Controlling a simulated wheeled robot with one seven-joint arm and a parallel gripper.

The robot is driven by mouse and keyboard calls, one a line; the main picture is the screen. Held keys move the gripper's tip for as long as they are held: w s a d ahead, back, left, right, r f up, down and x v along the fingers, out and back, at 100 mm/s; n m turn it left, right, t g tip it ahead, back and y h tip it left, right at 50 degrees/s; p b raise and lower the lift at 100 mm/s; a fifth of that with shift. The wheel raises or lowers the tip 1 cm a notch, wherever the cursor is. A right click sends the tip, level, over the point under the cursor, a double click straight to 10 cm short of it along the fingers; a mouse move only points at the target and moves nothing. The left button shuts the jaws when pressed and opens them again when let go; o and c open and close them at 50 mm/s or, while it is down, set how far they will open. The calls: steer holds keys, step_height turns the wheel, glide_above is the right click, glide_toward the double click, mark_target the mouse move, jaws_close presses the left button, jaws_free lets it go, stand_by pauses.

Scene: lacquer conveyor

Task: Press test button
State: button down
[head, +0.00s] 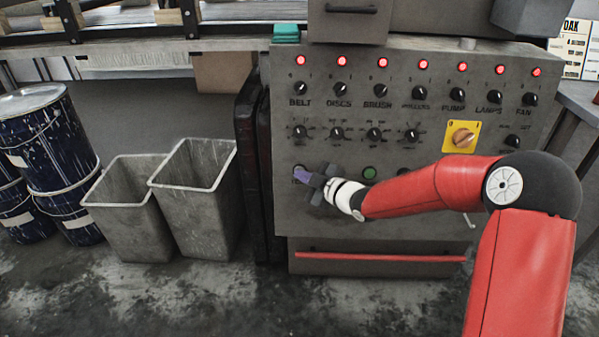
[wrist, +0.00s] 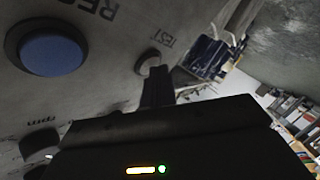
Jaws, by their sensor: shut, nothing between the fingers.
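The test button (wrist: 148,62) is a small pale round button beside the printed word TEST in the wrist view. It sits on the grey control panel (head: 420,215), at the lower left of the panel's face. My gripper (head: 303,175) is shut and empty, pointing at that spot, and it hides most of the button in the head view. In the wrist view the shut fingertips (wrist: 157,72) overlap the button's lower edge. I cannot tell whether they touch it or stop just short of it.
A large blue button (wrist: 52,54) lies beside the test button. A green button (head: 369,173) and a yellow-backed rotary switch (head: 462,137) are to the right. Rows of knobs and lit red lamps (head: 342,61) are above. Grey bins (head: 197,205) stand left of the panel.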

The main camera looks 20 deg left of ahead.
steer(key=shift+s+d+r+b, duration=0.1)
steer(key=shift+s+d+b, duration=0.15)
steer(key=shift+s, duration=0.5)
steer(key=shift+s, duration=0.1)
steer(key=s, duration=0.3)
steer(key=s+d+r+b, duration=0.1)
steer(key=shift+s, duration=0.3)
stand_by(0.4)
